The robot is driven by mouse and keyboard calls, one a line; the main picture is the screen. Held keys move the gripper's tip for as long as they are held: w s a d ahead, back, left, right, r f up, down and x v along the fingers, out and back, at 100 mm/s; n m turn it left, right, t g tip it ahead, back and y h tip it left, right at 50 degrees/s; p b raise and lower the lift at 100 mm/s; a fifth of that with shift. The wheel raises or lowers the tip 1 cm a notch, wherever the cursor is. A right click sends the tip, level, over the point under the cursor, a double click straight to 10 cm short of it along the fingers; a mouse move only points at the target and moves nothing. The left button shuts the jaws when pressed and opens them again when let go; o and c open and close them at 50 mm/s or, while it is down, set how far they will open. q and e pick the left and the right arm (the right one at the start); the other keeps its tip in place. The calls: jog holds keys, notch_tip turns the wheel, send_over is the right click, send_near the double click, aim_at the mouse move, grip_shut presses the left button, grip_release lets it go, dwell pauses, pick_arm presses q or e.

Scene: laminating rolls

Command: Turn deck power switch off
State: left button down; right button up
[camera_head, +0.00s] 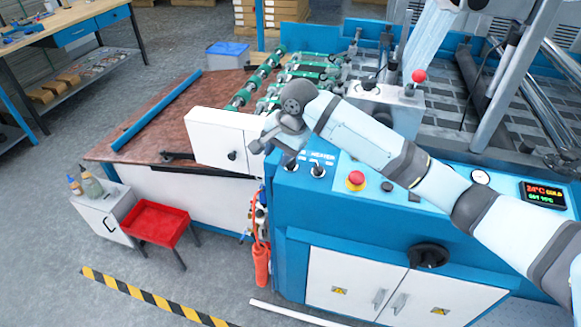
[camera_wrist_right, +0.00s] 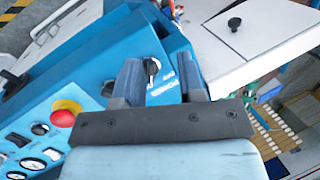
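The deck power switch (camera_wrist_right: 151,68) is a small dark knob with a light mark on the blue control panel, beside lettering that reads POWER in the right wrist view. My right gripper (camera_wrist_right: 154,78) is open above it, with one finger on each side of the knob and a gap between them. I cannot tell whether a finger touches it. My left gripper is not in view.
The heater switch (camera_head: 318,170) is close on the right. A red emergency stop (camera_head: 355,180) and a temperature display (camera_head: 543,194) are farther right. A white box with a black knob (camera_head: 225,140) stands just left of my right gripper.

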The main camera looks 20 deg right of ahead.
aim_at(291, 161)
jog(key=w+d+r+m+g+h+b, duration=0.1)
jog(key=w+d+r+m+h+b, duration=0.15)
jog(key=d+r, duration=0.4)
jog(key=shift+m, duration=0.45)
jog(key=f, duration=0.3)
jog(key=a+f, duration=0.1)
jog(key=f, duration=0.3)
jog(key=a+f, duration=0.1)
jog(key=f, duration=0.2)
jog(key=shift+w+a+f, duration=0.2)
jog(key=shift+f, duration=0.1)
jog(key=shift+w+f, duration=0.1)
jog(key=shift+f, duration=0.65)
jog(key=c, duration=0.6)
jog(key=shift+c, duration=0.2)
